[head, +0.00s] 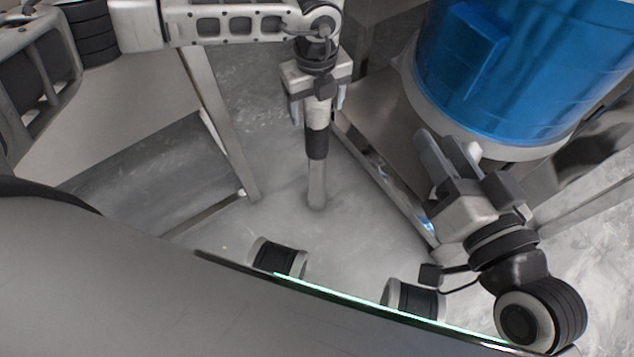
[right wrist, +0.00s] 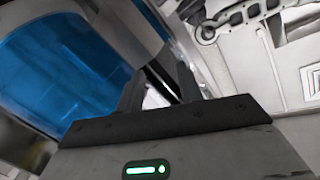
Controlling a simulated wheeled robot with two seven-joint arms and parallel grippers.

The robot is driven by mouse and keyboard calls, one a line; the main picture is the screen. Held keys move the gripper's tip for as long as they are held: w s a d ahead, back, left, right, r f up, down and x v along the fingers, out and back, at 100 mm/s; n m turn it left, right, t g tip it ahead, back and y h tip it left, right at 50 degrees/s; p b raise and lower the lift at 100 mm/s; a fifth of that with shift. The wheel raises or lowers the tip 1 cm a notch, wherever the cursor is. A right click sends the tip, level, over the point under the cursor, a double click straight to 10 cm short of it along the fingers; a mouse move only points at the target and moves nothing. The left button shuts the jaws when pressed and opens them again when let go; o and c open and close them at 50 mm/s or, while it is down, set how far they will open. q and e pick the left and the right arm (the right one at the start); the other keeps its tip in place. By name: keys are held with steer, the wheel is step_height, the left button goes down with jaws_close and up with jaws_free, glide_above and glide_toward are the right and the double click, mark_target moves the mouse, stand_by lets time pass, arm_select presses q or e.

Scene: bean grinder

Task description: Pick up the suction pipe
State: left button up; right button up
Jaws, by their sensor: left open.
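The suction pipe (head: 316,180) is a slim upright tube with a black band and a grey metallic lower end, near the middle of the head view. My left gripper (head: 318,112) is at the pipe's upper end, its fingers open on either side of it. I cannot tell whether either finger touches the pipe, and the gripper hides its top. My right gripper (head: 448,148) is open with nothing between its fingers, close to the base of a blue container. Its two fingers also show in the right wrist view (right wrist: 160,88).
The large translucent blue container (head: 515,75) with a pale base ring stands at the upper right on a metal stand (head: 385,125). A pale table (head: 110,120) on metal legs is at the left. Grey floor (head: 275,180) is open around the pipe.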

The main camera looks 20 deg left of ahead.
mark_target(317, 117)
arm_select(q)
steer(key=shift+f, duration=0.65)
steer(key=shift+w+f+b, duration=0.2)
steer(key=shift+f+b, duration=0.7)
steer(key=shift+f, duration=0.25)
step_height(317, 117, down, 2)
steer(key=shift+f+b, duration=0.1)
steer(key=shift+b, duration=0.45)
steer(key=shift+w+f, duration=0.1)
steer(key=shift+f, duration=0.15)
jaws_close()
steer(key=shift+r, duration=0.15)
arm_select(e)
steer(key=r+t, duration=0.1)
steer(key=w+r+n+t, duration=0.1)
steer(key=w+r+t+y, duration=0.1)
steer(key=r, duration=0.1)
steer(key=shift+d+n, duration=0.25)
steer(key=shift+n, duration=0.15)
